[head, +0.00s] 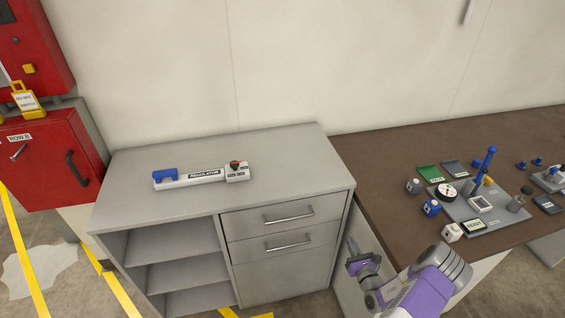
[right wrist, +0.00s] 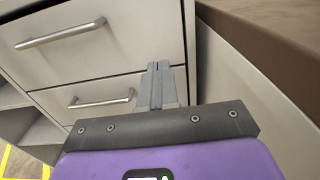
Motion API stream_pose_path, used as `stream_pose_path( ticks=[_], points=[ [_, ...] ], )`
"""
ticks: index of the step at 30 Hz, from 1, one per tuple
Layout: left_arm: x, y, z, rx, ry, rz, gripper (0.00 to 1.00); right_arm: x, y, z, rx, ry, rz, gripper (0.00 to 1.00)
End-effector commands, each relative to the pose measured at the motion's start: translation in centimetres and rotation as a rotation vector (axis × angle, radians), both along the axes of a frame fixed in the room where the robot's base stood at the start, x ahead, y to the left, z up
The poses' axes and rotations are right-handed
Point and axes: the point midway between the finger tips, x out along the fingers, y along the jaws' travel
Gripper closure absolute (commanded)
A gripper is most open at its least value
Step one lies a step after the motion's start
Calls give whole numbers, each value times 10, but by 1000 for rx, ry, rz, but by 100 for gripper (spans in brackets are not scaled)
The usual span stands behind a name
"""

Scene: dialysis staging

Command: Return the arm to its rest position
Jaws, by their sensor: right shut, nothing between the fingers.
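My right gripper (head: 352,256) is in the lower right of the head view, beside the right side of the grey cabinet and in front of the brown counter. In the right wrist view my right gripper (right wrist: 160,68) has its two fingers together with nothing between them. It points toward the cabinet's drawer fronts (right wrist: 120,60); I cannot tell whether it touches them. My purple right forearm comes in from the bottom right of the head view. My left gripper does not show.
The brown counter (head: 385,160) holds a grey board (head: 500,210) with gauges and a blue lever. Red boxes (head: 45,160) stand at the left. Yellow tape marks the floor.

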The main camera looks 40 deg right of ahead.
Motion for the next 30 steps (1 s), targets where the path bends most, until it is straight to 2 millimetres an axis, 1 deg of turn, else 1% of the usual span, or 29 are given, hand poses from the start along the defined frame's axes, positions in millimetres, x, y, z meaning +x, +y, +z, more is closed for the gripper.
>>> stream_pose_path(
  ticks=[3, 5, 8, 11, 12, 13, 14, 15, 17, 18, 20, 21, 23, 24, 26, 27, 29, 30],
  points=[
    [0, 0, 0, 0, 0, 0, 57, 0, 1, 0, 0, 1, 2, 100],
    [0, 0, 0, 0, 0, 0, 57, 4, 5, -1, 5, 4, 20, 100],
    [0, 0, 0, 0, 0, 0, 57, 20, 31, -5, 24, 27, 112, 100],
    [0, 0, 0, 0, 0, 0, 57, 44, 84, -13, 51, 79, 297, 100],
    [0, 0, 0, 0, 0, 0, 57, 53, 112, -17, 60, 108, 393, 100],
    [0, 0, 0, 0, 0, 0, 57, 58, 134, -20, 64, 132, 470, 100],
    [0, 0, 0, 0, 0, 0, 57, 61, 157, -23, 67, 158, 548, 100],
    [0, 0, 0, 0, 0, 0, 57, 64, 188, -27, 64, 194, 656, 100],
    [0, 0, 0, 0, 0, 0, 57, 62, 234, -33, 50, 252, 822, 100],
    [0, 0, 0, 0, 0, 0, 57, 57, 265, -36, 33, 292, 937, 100],
    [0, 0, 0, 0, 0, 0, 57, 43, 309, -42, -11, 357, 1116, 100],
    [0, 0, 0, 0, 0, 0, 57, 30, 336, -47, -54, 402, 1240, 100],
    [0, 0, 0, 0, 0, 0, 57, 6, 373, -53, -143, 471, 1432, 100],
    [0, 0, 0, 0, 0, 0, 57, -12, 392, -58, -216, 515, 1552, 100],
    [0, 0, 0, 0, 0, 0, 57, -38, 412, -65, -346, 572, 1719, 100],
    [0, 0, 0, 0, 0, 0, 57, -54, 420, -70, -447, 602, 1821, 100],
    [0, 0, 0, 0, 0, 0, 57, -74, 428, -77, -618, 637, 1958, 100],
    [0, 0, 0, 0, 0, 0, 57, -84, 430, -82, -744, 651, 2036, 100]
  ],
)
